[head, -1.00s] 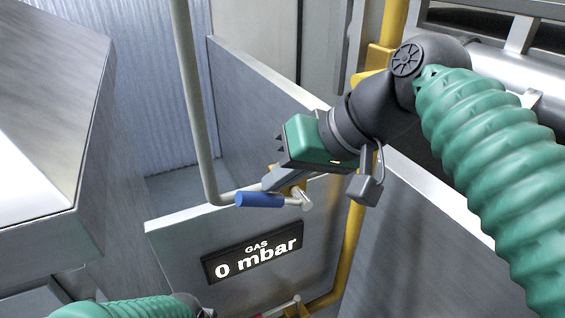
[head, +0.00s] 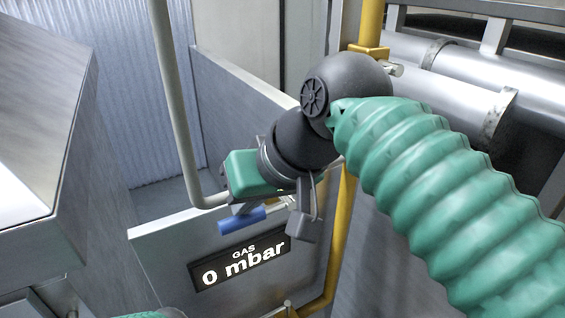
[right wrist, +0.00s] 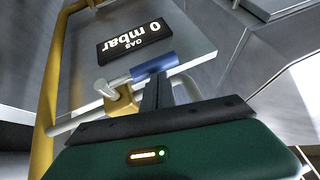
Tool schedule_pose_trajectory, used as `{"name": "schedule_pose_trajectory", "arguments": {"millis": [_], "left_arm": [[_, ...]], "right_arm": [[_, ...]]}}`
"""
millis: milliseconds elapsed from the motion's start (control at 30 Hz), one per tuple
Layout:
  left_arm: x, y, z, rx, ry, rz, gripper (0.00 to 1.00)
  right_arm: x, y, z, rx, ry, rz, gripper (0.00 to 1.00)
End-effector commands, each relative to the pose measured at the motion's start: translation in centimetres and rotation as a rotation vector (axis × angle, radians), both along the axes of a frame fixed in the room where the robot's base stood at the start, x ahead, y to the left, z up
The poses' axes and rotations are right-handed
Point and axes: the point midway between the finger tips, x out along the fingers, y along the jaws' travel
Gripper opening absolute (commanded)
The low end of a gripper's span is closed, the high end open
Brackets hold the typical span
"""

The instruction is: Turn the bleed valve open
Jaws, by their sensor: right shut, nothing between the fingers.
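The bleed valve has a blue lever handle (head: 240,221), just above the gas display. In the right wrist view the blue handle (right wrist: 155,66) lies crosswise, joined by a metal stem to a brass body (right wrist: 121,101). My right gripper (head: 243,208) is at the valve, its shut fingers just above and behind the handle in the head view. In the right wrist view the narrow fingers (right wrist: 157,88) are together beside the handle, with nothing between them. I cannot tell whether they touch it. The gripper hides part of the valve body in the head view.
The panel's display (head: 240,263) reads "GAS 0 mbar". A grey pipe (head: 176,110) bends in toward the valve from above. A yellow pipe (head: 341,225) runs behind my right wrist. A metal cabinet (head: 70,190) stands at left; large silver pipes (head: 455,80) are at upper right.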

Motion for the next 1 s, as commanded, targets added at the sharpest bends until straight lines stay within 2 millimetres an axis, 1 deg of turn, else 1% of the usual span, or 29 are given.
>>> {"name": "schedule_pose_trajectory", "arguments": {"millis": [33, 233, 367, 467, 600, 633, 667, 700, 833, 933, 1000], "left_arm": [[0.0, 0.0, -0.1, 0.000, 0.000, 0.000, 0.36], [0.0, 0.0, -0.1, 0.000, 0.000, 0.000, 0.36], [0.0, 0.0, 0.5, 0.000, 0.000, 0.000, 0.36], [0.0, 0.0, 2.1, 0.000, 0.000, 0.000, 0.36], [0.0, 0.0, 5.7, 0.000, 0.000, 0.000, 0.36], [0.0, 0.0, 5.9, 0.000, -0.001, 0.000, 0.36], [0.1, 0.0, 4.3, 0.000, -0.002, 0.000, 0.36], [0.1, 0.0, 3.8, 0.000, -0.002, 0.000, 0.36], [0.0, 0.0, 3.8, 0.000, 0.001, 0.000, 0.36], [0.0, 0.0, 3.9, 0.000, 0.000, 0.000, 0.36], [0.0, 0.0, 4.0, 0.000, 0.000, 0.000, 0.36]], "right_arm": [[-0.1, 0.1, -0.5, -0.006, 0.013, 0.003, 0.00], [-0.2, 0.1, -0.7, -0.009, 0.017, 0.004, 0.00], [-0.1, 0.1, -0.2, -0.008, 0.019, 0.005, 0.00], [0.3, 0.2, 1.3, -0.008, 0.016, 0.003, 0.00], [1.2, 0.5, 4.7, -0.002, 0.009, 0.001, 0.00], [1.2, 0.5, 5.1, -0.001, 0.007, 0.000, 0.00], [0.7, 0.1, 4.9, 0.002, 0.001, 0.000, 0.00], [0.1, -0.3, 5.8, 0.003, 0.000, 0.000, 0.00], [-1.6, -1.4, 9.0, 0.003, 0.000, 0.000, 0.00], [-2.4, -2.1, 10.7, 0.003, 0.001, -0.001, 0.00], [-2.9, -2.4, 11.5, 0.001, 0.001, -0.001, 0.00]]}}
